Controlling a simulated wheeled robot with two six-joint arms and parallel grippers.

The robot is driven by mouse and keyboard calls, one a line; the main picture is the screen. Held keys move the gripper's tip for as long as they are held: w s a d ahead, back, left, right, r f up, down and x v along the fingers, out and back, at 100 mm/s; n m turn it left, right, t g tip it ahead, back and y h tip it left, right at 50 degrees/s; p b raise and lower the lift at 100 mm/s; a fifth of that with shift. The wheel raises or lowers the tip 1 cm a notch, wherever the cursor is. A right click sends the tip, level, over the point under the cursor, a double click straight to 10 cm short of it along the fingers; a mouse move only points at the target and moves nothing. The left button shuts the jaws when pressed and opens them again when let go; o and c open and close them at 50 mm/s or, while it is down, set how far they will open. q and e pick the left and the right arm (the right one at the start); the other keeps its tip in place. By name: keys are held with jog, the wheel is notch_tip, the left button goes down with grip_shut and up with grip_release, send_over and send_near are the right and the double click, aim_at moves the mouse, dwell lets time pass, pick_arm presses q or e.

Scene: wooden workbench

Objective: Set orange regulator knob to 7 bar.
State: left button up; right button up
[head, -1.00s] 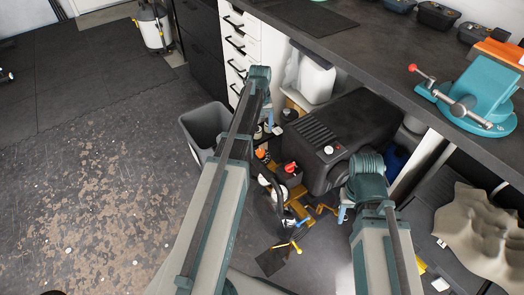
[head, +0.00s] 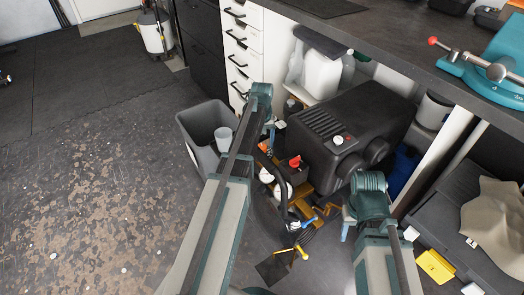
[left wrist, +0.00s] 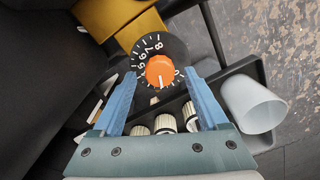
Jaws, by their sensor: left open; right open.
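The orange regulator knob (left wrist: 160,71) sits on a black dial (left wrist: 150,50) with white numbers in the left wrist view. A white mark on the knob points toward the bottom of that picture, away from the 7, which is at the upper left of the dial. My left gripper (left wrist: 160,76) is open, with one blue finger on each side of the knob and visible gaps between. In the head view my left gripper (head: 271,133) largely hides the knob. My right gripper (head: 346,228) is open and empty, low in front of the black compressor (head: 350,125).
A red knob (head: 296,162) and round gauges are beside the left arm. A grey bin (head: 197,135) with a pale cup (head: 224,137) stands left of the arm. The workbench (head: 400,50) overhangs behind. A yellow-handled tool (head: 290,251) lies on the floor in front.

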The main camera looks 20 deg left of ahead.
pick_arm(q)
jog(key=shift+f, duration=0.5)
jog(key=shift+c, duration=0.3)
grip_shut()
